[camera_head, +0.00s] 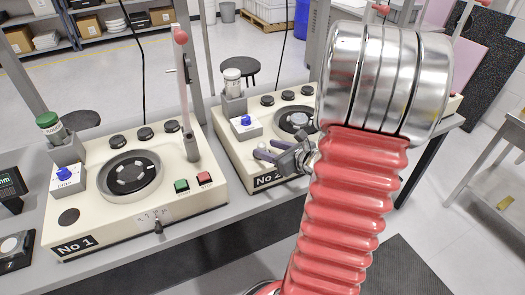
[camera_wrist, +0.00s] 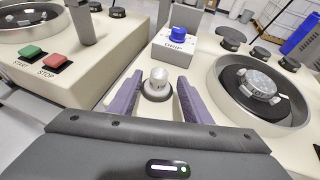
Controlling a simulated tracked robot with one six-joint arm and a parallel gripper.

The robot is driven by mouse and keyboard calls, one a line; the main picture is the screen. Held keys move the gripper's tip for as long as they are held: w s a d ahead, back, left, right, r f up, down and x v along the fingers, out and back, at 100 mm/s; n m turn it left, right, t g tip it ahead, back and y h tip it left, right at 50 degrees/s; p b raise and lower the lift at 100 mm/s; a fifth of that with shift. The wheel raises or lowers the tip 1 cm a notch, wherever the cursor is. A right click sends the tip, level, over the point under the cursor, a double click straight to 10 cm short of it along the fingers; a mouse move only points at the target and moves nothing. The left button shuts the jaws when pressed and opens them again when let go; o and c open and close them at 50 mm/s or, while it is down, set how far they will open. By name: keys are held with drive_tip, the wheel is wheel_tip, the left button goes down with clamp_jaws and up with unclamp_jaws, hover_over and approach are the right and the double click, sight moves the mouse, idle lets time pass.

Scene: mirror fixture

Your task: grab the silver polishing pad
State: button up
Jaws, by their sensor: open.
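A small silver round piece (camera_wrist: 158,80) on a wider grey round base stands on the cream top of machine No 2; it looks like the silver polishing pad. In the wrist view my gripper (camera_wrist: 158,92) is open, with one purple finger on each side of it. I see no clear contact between fingers and piece. In the head view my gripper (camera_head: 266,151) is over the front left of machine No 2, and the piece cannot be made out there. A silver-grey disc (camera_wrist: 260,84) sits in the round bowl to the right in the wrist view.
A drip box with a blue knob (camera_wrist: 178,34) stands just beyond the piece. Several black round pads line the back of machine No 2 (camera_wrist: 232,38). Machine No 1 (camera_head: 105,215) stands to the left, with a green button (camera_head: 181,185) and a red button (camera_head: 204,178).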

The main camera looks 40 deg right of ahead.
sight(265, 148)
drive_tip(key=shift+x, duration=1.9)
drive_tip(key=shift+a, duration=0.1)
drive_tip(key=shift+c, duration=0.4)
clamp_jaws()
